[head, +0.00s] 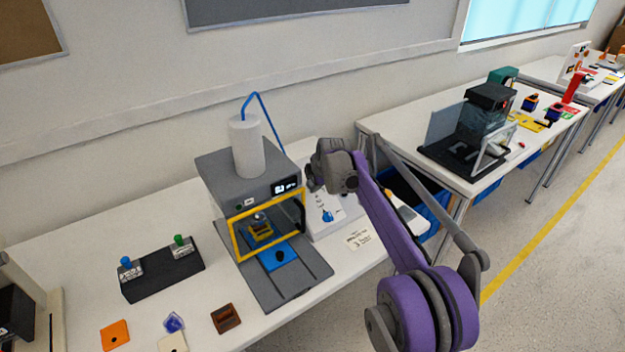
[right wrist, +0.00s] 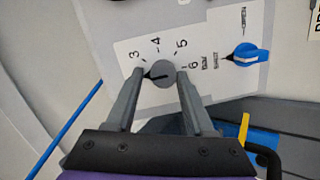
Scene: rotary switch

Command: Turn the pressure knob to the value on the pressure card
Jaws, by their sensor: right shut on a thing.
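My right gripper (head: 313,178) reaches the sloped white control panel (head: 330,222) beside the grey machine. In the right wrist view its two fingers are closed on either side of a round grey knob (right wrist: 163,74). The knob's dark pointer points left, a little below the printed 3. The numbers 4, 5 and 6 run clockwise around the dial. A blue knob (right wrist: 246,54) sits to the right on the same panel; it also shows in the head view (head: 327,215). A small white card (head: 358,240) with print too small to read lies on the table. My left gripper is out of view.
The grey machine (head: 240,170) with a yellow-framed opening and a white cylinder stands left of the panel. A black block (head: 160,275) with blue and green knobs and several small items lie at the front left. Another table (head: 380,130) stands at the right.

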